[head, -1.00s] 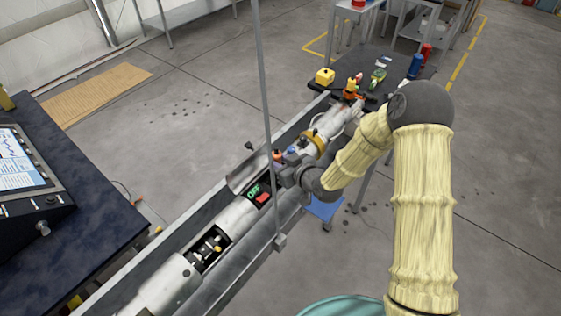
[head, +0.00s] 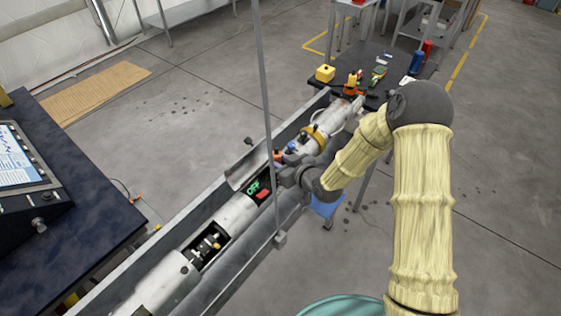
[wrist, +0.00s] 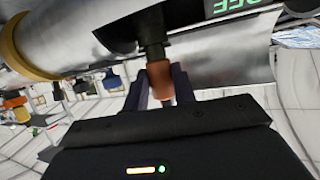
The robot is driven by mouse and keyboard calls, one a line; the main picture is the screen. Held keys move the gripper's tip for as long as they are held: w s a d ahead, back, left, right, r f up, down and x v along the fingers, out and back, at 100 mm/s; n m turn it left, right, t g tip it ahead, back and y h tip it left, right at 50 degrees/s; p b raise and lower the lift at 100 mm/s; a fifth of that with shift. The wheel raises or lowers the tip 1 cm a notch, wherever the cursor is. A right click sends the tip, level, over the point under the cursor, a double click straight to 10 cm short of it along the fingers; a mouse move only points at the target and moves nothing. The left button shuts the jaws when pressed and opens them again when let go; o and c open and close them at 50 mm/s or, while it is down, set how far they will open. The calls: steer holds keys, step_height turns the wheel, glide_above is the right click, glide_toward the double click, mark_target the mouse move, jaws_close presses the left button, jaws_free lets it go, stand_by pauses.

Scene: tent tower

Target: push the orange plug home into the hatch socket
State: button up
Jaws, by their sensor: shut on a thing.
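In the wrist view the orange plug (wrist: 158,78) is between the two dark fingers of my gripper (wrist: 161,88), which is shut on it. A dark stem (wrist: 153,42) runs from the plug up to a dark opening in the silver cylinder (wrist: 95,30). The socket itself is hidden, so I cannot tell how deep the plug sits. In the head view my gripper (head: 283,172) is at the cylinder's side by the open hatch (head: 262,184), with a small orange part showing beside it.
The cylinder lies in a long grey trough (head: 170,238). A thin upright pole (head: 264,90) stands in front of the hatch. A raised hatch lid (head: 246,168) is on the far side. A dark bench with a screen (head: 22,160) is at left. Open floor lies at right.

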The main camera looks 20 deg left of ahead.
steer(key=o, duration=1.1)
steer(key=shift+c, duration=0.2)
steer(key=b+v, duration=1)
steer(key=v, duration=0.7)
steer(key=shift+s+r, duration=0.1)
steer(key=shift+d, duration=0.1)
